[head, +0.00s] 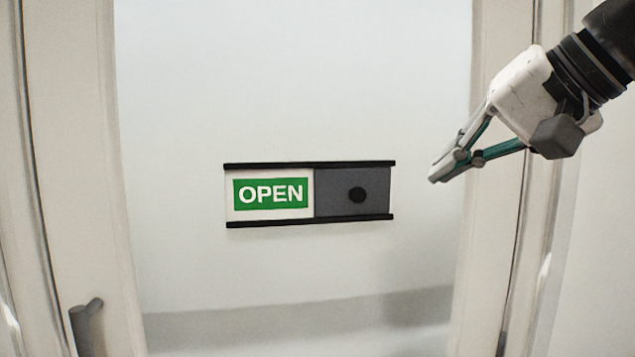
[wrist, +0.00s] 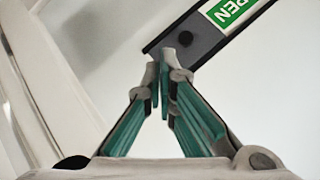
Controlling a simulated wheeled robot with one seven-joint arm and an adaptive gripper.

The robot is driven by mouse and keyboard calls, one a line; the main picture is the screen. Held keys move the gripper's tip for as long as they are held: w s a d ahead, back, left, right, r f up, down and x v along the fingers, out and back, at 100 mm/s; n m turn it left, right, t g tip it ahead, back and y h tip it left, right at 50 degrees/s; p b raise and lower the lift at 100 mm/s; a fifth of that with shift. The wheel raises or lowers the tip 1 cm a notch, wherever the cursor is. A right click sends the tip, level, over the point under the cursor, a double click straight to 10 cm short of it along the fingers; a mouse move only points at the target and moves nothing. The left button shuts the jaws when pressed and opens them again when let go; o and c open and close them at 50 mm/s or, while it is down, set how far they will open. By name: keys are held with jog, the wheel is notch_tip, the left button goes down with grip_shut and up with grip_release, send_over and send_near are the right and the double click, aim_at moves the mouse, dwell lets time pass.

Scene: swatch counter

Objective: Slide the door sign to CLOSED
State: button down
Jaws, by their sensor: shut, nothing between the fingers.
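The door sign (head: 270,215) is mounted on the pale door panel and shows a green OPEN label (head: 271,193) at its left. A grey slider (head: 335,190) with a round black knob (head: 357,195) covers its right half, between black top and bottom rails. My gripper (head: 436,176) is to the right of the sign, apart from it, with its fingers shut and empty. In the wrist view the gripper (wrist: 160,72) points toward the sign's slider end, and the knob (wrist: 185,39) and part of the OPEN label (wrist: 232,10) show beyond the fingertips. No CLOSED lettering is visible.
The door panel (head: 290,80) around the sign is clear. A light door frame stands at the left (head: 75,120) and right (head: 497,230). A grey door handle (head: 86,325) sticks out at the lower left.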

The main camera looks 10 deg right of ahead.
jog(key=shift+m+t+y, duration=0.3)
jog(key=shift+m+t, duration=0.2)
jog(key=shift+t, duration=0.2)
jog(key=r, duration=0.1)
jog(key=w+d+r, duration=0.1)
jog(key=r, duration=0.1)
jog(key=d+r, duration=0.1)
jog(key=r, duration=0.1)
jog(key=shift+w, duration=0.15)
send_near(365, 187)
jog(key=w+d, duration=0.1)
jog(key=w, duration=0.2)
jog(key=shift+w+a+f, duration=0.3)
jog(key=shift+a+f, duration=0.25)
jog(key=shift+a, duration=0.1)
jog(key=shift+w+a+f+p, duration=0.2)
jog(key=shift+a+f+p, duration=0.1)
jog(key=shift+a+f, duration=0.4)
